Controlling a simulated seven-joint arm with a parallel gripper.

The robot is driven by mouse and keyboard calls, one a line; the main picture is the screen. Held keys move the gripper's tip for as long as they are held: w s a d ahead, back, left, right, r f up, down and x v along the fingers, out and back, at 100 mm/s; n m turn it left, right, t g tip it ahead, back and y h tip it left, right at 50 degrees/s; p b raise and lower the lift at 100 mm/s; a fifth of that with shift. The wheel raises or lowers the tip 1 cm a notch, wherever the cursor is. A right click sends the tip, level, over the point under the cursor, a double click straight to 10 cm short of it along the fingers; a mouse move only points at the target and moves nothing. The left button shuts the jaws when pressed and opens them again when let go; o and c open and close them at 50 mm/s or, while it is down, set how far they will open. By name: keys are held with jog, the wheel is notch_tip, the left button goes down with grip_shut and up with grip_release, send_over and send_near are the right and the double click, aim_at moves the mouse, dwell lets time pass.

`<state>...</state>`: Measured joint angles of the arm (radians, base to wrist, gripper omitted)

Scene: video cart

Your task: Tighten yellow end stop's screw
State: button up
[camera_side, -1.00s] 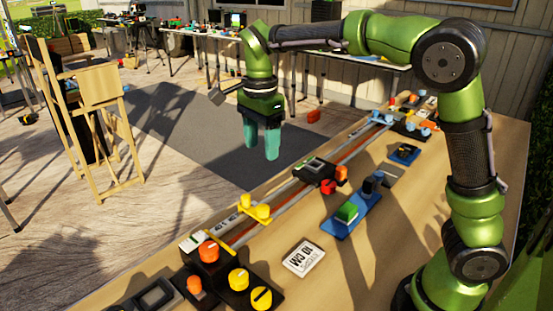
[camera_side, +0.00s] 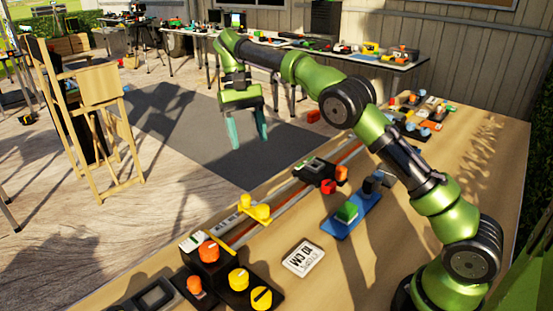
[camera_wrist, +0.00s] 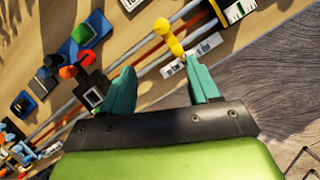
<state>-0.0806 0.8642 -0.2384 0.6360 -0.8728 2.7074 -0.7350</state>
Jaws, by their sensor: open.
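The yellow end stop (camera_side: 256,208) sits on the rail near the front of the table, with a yellow knob on it. In the wrist view the yellow end stop (camera_wrist: 169,37) lies beyond and between my fingertips, apart from them. Which of its knobs is the screw, and how tight it is, I cannot tell. My gripper (camera_side: 248,143) hangs with its teal fingers spread and empty, in the air behind and above the end stop. In the wrist view my gripper (camera_wrist: 165,82) also shows wide apart with nothing between the fingers.
A black carriage (camera_side: 316,170) with red and orange knobs sits farther along the rail. A black box with an orange knob (camera_side: 209,252) stands at the near end. A "10 CM" card (camera_side: 303,257) and a blue tray (camera_side: 338,228) lie on the wooden table (camera_side: 270,285).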

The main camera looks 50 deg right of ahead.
jog(key=n, duration=0.1)
send_near(262, 208)
jog(key=x, duration=0.8)
jog(key=shift+s+d+f, duration=0.1)
jog(key=shift+f, duration=0.2)
jog(key=shift+c, duration=0.4)
